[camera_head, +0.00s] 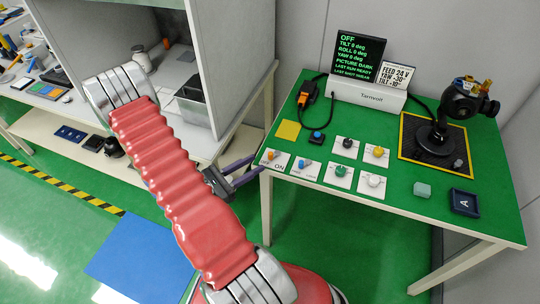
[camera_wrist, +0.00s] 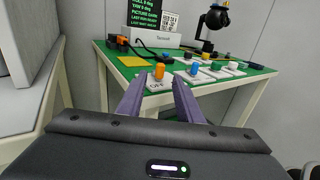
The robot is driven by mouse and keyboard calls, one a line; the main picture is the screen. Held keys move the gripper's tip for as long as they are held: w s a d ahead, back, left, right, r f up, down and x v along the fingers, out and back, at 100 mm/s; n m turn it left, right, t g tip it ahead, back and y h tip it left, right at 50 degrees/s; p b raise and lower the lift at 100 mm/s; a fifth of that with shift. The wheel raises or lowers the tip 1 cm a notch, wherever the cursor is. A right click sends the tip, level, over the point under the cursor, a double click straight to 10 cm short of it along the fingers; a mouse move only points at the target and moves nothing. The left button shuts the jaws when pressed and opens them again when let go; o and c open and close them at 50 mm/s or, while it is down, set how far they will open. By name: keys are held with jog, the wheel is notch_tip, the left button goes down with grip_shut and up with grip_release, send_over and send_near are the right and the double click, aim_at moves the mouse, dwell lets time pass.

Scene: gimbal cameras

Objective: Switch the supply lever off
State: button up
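Which way the lever is set is too small to tell. In the wrist view the orange lever (camera_wrist: 159,71) appears between my two purple fingertips, beyond them. My gripper (camera_head: 256,165) is open and empty, just left of the table corner, apart from the lever.
A gimbal camera (camera_head: 467,101) stands on a black mat. A white Tarnvolt box (camera_head: 367,94) and a card reading "FEED 24 V" are at the back. A grey cabinet (camera_head: 232,60) stands left.

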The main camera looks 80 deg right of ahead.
aim_at(270, 159)
jog(key=shift+x, duration=3.9)
jog(key=shift+c, duration=0.3)
grip_shut()
